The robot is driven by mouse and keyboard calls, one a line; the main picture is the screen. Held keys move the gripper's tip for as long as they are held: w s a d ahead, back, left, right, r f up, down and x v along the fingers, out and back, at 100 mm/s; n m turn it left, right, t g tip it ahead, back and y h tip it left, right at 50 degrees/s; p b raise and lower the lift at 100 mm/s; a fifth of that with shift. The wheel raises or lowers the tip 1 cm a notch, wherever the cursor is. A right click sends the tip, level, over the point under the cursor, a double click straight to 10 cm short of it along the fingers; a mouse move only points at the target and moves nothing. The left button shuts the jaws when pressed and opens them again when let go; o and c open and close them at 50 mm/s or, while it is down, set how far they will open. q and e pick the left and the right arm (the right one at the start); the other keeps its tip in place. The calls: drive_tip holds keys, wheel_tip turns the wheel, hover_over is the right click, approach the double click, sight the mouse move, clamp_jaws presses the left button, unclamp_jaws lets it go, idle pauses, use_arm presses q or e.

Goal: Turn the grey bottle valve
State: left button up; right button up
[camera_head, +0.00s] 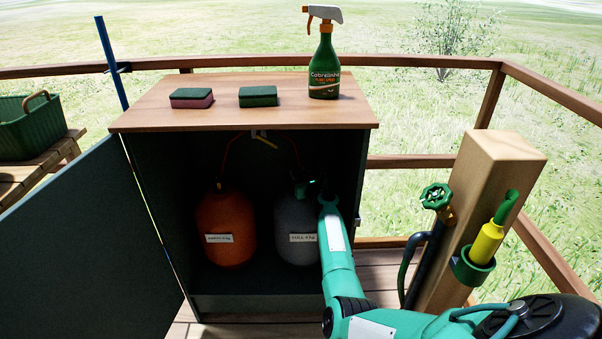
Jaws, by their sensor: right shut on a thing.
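The grey bottle (298,247) stands on the right inside the open dark cabinet, with a white label on its front. Its valve is at the bottle's top and is mostly hidden by my right gripper. My right gripper (303,189) reaches into the cabinet from the lower right and is shut at the top of the grey bottle, on the valve. The fingers are small and dark in the shade. An orange bottle (226,238) stands to the left of the grey one, with a red hose rising from it. My left gripper is not in view.
The cabinet door (85,250) stands open at the left. Two sponges (192,98) and a spray bottle (324,72) are on the cabinet top (225,115). A wooden post (490,190) with a green tap (436,196) stands at the right, close to my right arm.

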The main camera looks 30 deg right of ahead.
idle(0.4)
drive_tip(key=o, duration=1)
